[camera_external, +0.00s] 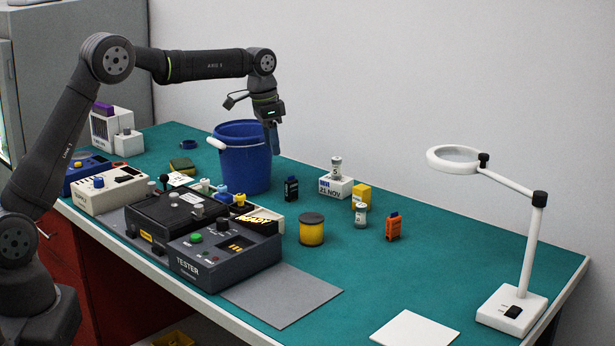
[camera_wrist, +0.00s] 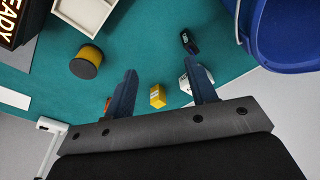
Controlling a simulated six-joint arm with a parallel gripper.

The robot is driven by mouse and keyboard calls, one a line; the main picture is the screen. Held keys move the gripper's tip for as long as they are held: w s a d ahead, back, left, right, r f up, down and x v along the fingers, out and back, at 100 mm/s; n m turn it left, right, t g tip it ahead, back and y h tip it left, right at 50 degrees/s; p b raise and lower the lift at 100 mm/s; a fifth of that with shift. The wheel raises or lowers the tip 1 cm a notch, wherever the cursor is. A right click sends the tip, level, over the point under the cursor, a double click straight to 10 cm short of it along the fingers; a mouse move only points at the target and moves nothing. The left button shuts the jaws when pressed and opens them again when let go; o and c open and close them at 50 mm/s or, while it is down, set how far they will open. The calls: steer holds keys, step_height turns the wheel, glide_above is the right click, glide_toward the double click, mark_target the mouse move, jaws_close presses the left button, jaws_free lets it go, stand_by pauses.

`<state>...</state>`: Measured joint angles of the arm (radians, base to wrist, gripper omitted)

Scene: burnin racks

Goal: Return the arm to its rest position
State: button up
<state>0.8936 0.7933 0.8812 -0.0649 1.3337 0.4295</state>
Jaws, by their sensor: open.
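My gripper (camera_external: 273,138) hangs from my bent arm, pointing down just beside the rim of the blue bucket (camera_external: 243,165), above the bench. In the wrist view, the two fingers of my gripper (camera_wrist: 165,88) are spread apart. Nothing is held between them. A yellow block (camera_wrist: 157,96) shows in the gap between the fingers, well below them on the bench. The blue bucket also shows at the upper right of the wrist view (camera_wrist: 285,35).
A magnifier lamp (camera_external: 512,309) stands at right. The air above the bench's right side is mostly free.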

steer(key=shift+w+a+r+n, duration=0.15)
steer(key=shift+w+r, duration=0.2)
steer(key=shift+w, duration=0.25)
steer(key=shift+w+d+r+n, duration=0.15)
steer(key=shift+w+r, duration=0.15)
steer(key=shift+w, duration=0.3)
steer(key=shift+a, duration=0.1)
